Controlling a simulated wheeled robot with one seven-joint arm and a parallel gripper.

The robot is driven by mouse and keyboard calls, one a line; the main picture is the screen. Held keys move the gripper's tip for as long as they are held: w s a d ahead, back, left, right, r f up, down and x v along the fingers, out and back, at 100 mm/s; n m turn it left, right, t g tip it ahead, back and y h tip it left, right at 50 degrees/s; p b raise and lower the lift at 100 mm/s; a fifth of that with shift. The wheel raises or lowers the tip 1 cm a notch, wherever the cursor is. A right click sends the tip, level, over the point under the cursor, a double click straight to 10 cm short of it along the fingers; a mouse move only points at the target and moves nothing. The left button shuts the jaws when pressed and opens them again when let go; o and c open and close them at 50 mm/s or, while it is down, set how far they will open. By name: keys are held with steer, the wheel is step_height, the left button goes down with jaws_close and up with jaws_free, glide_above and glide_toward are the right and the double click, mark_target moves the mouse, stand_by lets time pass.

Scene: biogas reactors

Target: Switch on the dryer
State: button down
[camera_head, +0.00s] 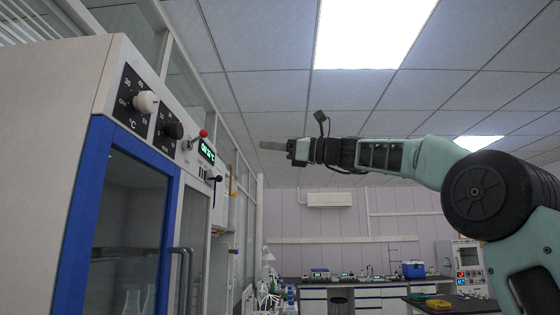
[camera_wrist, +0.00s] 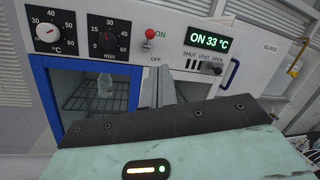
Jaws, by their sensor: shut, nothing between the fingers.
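The dryer (camera_head: 62,80) is a white cabinet with a blue-framed glass door (camera_head: 93,190) at the left of the head view. Its panel has a white temperature knob (camera_head: 146,102), a dark minutes knob (camera_head: 174,130) and a red-ball toggle lever (camera_head: 203,133). In the wrist view the red ball (camera_wrist: 150,34) sits up by the ON label, above OFF. A green-lit display (camera_wrist: 210,41) right of it reads ON 33 °C. My gripper (camera_head: 265,145) is shut and empty, to the right of the panel and apart from it in the head view. Its fingers (camera_wrist: 166,88) show below the lever in the wrist view.
A vent slider (camera_wrist: 210,68) marked SHUT, VENT, OPEN sits under the display. Door handles (camera_head: 183,262) stick out below the panel. Glassware (camera_head: 132,302) stands behind the blue-framed door. Benches (camera_head: 350,296) stand far back. The air right of the panel is free.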

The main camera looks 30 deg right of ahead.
steer(key=shift+b+v, duration=0.3)
steer(key=shift+v, duration=0.9)
steer(key=shift+f, duration=0.1)
